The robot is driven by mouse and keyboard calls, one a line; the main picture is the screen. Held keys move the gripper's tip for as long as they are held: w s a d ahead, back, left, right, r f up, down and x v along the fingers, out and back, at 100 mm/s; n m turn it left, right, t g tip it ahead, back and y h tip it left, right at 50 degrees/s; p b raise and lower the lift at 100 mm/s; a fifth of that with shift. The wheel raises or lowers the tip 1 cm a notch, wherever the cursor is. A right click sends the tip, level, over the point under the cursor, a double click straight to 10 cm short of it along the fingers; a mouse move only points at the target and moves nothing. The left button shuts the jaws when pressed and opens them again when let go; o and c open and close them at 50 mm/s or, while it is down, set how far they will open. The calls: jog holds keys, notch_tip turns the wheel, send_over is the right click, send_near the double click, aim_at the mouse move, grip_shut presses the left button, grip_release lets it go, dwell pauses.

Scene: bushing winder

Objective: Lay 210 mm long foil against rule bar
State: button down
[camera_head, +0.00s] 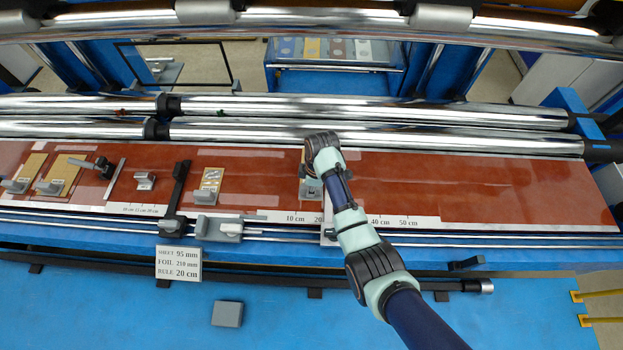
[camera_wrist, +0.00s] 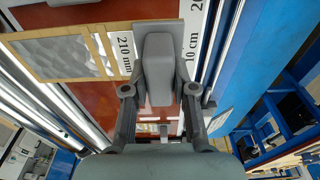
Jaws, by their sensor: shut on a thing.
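My gripper (camera_wrist: 157,92) is shut on a grey block handle (camera_wrist: 158,65), with one finger on each side. Next to the handle lies a silver mottled foil (camera_wrist: 65,57) with a tan border and a "210 mm" label (camera_wrist: 125,45). In the head view my arm hides most of this foil, and only a tan sliver (camera_head: 303,165) shows. A white ruler strip (camera_head: 272,216) runs along the table's front edge. A pale bar (camera_head: 328,230) crosses the strip near the 20 cm mark, partly behind my arm. I cannot tell whether the foil touches the bar or the table.
The red-brown table (camera_head: 460,185) is clear to the right. On the left are another silver-patched piece (camera_head: 212,178), a black lever (camera_head: 177,190) and tan sheets (camera_head: 62,175). Shiny rollers (camera_head: 380,140) run behind. A placard (camera_head: 179,264) reads sheet 95 mm, foil 210 mm, rule 20 cm.

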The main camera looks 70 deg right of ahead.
jog(key=shift+w+r, duration=0.15)
jog(key=shift+w, duration=0.1)
jog(key=shift+f+b, duration=2.9)
jog(key=shift+f, duration=1.4)
jog(key=shift+f, duration=0.3)
jog(key=shift+s+d, duration=0.15)
jog(key=shift+s, duration=0.35)
jog(key=c, duration=0.9)
grip_release()
jog(key=shift+o, duration=0.2)
jog(key=r, duration=0.4)
jog(key=s+r, duration=0.1)
jog(key=r, duration=0.7)
jog(key=shift+s+d, duration=0.2)
